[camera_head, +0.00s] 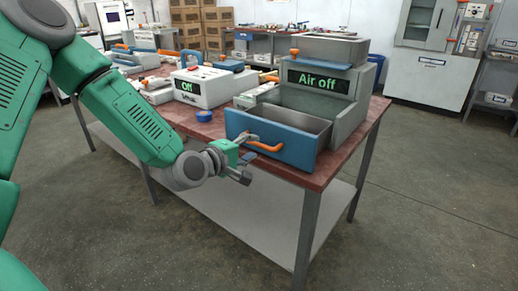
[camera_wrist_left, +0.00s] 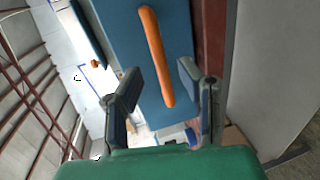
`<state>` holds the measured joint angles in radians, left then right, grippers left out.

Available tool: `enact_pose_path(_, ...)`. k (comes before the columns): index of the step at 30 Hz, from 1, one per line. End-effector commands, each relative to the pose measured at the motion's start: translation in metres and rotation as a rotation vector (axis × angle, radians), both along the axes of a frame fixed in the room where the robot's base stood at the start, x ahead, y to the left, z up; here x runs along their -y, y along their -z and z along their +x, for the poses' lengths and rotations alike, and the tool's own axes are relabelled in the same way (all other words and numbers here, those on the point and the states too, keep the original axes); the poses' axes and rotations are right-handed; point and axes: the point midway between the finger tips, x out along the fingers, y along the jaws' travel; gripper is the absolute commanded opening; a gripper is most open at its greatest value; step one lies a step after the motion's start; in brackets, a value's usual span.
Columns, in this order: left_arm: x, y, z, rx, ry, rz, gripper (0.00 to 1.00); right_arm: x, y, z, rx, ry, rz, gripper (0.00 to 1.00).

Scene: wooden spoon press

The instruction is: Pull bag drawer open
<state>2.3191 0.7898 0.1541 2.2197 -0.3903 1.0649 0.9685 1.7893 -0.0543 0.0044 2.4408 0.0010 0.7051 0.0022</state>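The bag drawer (camera_head: 290,147) has a blue front and stands pulled out of the grey machine, with its grey inside showing from above. Its orange handle (camera_head: 264,147) is on the front face. My left gripper (camera_head: 249,158) is at the left end of the handle, close to the drawer front. In the left wrist view the gripper (camera_wrist_left: 158,82) has its two fingers apart, with the lower end of the orange handle (camera_wrist_left: 157,55) showing between them. I see no grip on the handle; whether a finger touches it I cannot tell. My right gripper is not in view.
The grey machine (camera_head: 350,110) has a display reading "Air off". The floor (camera_head: 420,200) at the right front is clear.

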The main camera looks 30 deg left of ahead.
Motion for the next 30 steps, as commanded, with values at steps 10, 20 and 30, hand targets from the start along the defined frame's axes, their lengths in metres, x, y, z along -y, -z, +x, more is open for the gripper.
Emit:
enact_pose_path(10,0.001,0.009,0.036,0.001,-0.002,-0.003,0.33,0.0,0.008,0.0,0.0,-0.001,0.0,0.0)
enact_pose_path(20,0.004,0.007,0.038,0.0,-0.001,-0.001,0.18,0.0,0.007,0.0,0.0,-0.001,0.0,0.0)
enact_pose_path(30,0.0,0.008,0.03,-0.001,-0.002,-0.005,0.0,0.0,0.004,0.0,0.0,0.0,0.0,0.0)
